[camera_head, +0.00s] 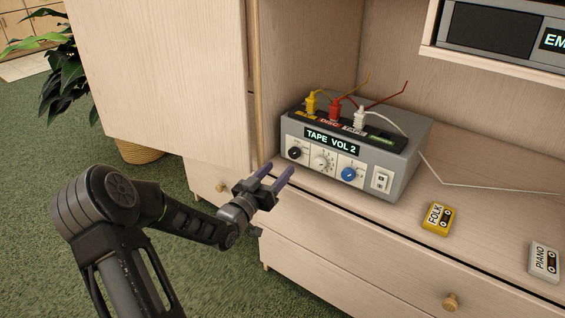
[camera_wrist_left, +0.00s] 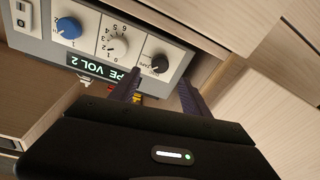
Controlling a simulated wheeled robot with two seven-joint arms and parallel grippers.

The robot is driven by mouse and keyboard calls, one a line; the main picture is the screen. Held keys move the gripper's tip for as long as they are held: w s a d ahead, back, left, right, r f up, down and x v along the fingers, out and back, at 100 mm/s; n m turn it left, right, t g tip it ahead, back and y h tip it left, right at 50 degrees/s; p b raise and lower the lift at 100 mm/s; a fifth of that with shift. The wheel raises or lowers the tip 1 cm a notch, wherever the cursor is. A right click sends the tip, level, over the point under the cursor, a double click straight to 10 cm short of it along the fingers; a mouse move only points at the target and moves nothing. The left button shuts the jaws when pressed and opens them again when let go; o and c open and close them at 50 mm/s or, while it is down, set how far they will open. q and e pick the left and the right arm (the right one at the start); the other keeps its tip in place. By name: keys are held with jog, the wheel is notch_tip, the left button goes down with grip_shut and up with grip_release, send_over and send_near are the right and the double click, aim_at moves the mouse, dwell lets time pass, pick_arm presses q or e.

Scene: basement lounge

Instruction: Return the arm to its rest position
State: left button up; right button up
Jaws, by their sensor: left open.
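My left arm comes in from the left in the head view. Its gripper (camera_head: 275,177) is open and empty, in front of the lower left of a grey audio box (camera_head: 408,160). The box stands on the cabinet shelf, with a display reading TAPE VOL 2, black, white and blue knobs, and yellow, red and white plugs on top. In the left wrist view the gripper's two fingers (camera_wrist_left: 160,92) reach toward the box (camera_wrist_left: 98,12), near its black knob, with nothing between them. I cannot tell the exact gap to the box. My right gripper is in neither view.
A cabinet door (camera_head: 165,75) stands at the left. A plant (camera_head: 50,50) is behind it. Green carpet (camera_head: 30,150) is free at the left.

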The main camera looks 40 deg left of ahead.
pick_arm(q)
jog(key=shift+f, duration=0.1)
dwell(0.5)
